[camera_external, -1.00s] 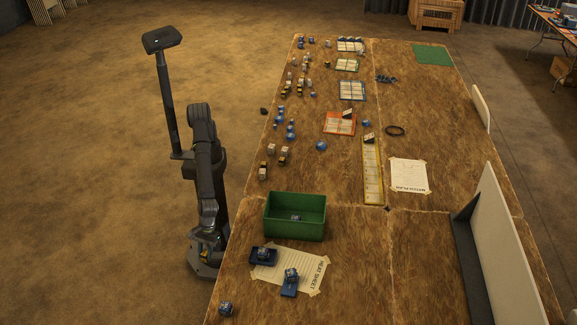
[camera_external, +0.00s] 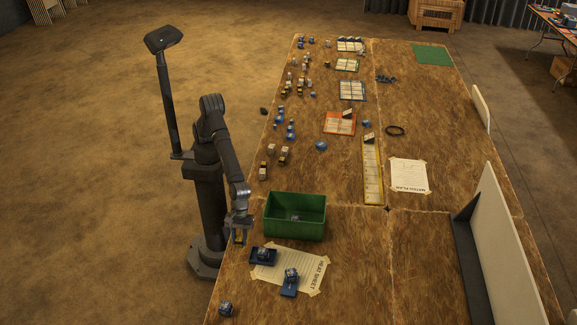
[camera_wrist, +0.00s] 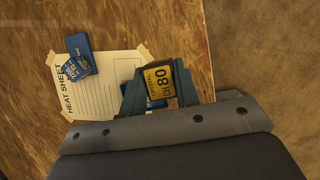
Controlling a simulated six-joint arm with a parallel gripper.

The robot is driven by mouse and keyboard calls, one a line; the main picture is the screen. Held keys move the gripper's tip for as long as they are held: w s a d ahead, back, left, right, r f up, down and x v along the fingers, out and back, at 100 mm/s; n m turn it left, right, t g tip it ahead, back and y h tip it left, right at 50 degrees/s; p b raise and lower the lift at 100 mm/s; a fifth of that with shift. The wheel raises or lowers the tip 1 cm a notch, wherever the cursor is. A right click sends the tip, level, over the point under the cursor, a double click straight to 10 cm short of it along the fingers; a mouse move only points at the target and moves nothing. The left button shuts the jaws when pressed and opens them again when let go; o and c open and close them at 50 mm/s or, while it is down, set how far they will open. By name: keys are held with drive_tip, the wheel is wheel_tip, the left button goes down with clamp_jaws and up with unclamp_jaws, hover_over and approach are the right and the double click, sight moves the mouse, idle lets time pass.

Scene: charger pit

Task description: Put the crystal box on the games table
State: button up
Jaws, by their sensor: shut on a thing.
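The crystal box (camera_wrist: 160,84) has a yellow label reading "CRYSTAL CH 80" and sits between my jaws in the wrist view. My gripper (camera_external: 240,232) is shut on it, and a small yellow patch of the box (camera_external: 240,238) shows below the jaws in the external view. They are at the left edge of the long wooden table (camera_external: 345,245), just left of the green bin. Its height above the wood is hard to tell. A folding table (camera_external: 551,24) stands at the back right; no label shows which is the games table.
The green bin (camera_external: 295,228) holds a small item. The taped heat sheet (camera_external: 305,272) has two blue docks with small devices by it. Blue and yellow items, score sheets and a yellow strip (camera_external: 372,175) lie farther back. A pale upright panel (camera_external: 500,245) stands at right.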

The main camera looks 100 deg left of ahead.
drive_tip(key=w+a+n+t, duration=0.2)
drive_tip(key=w+a+n, duration=0.4)
drive_tip(key=w+a, duration=1.75)
drive_tip(key=w+a+n, duration=0.1)
drive_tip(key=w+a, duration=0.2)
drive_tip(key=a, duration=0.1)
drive_tip(key=w+a+n, duration=0.1)
drive_tip(key=w+a, duration=0.2)
drive_tip(key=a, duration=0.2)
drive_tip(key=w+a+n+t+y, duration=0.1)
drive_tip(key=w+a, duration=0.3)
drive_tip(key=a, duration=0.1)
drive_tip(key=shift+a, duration=0.15)
drive_tip(key=w+a+n+t+y, duration=0.1)
drive_tip(key=w+a+n, duration=0.1)
drive_tip(key=a, duration=1.1)
drive_tip(key=w+a+n+y, duration=0.1)
drive_tip(key=w+a+n, duration=0.2)
drive_tip(key=a, duration=1.1)
drive_tip(key=n+y, duration=0.3)
drive_tip(key=n, duration=0.6)
hover_over(308, 122)
drive_tip(key=s+d, duration=0.1)
drive_tip(key=s, duration=0.1)
wheel_tip(308, 122, down, 12)
drive_tip(key=shift+w+d+r, duration=0.1)
drive_tip(key=shift+w+d, duration=0.05)
drive_tip(key=shift+f, duration=2.1)
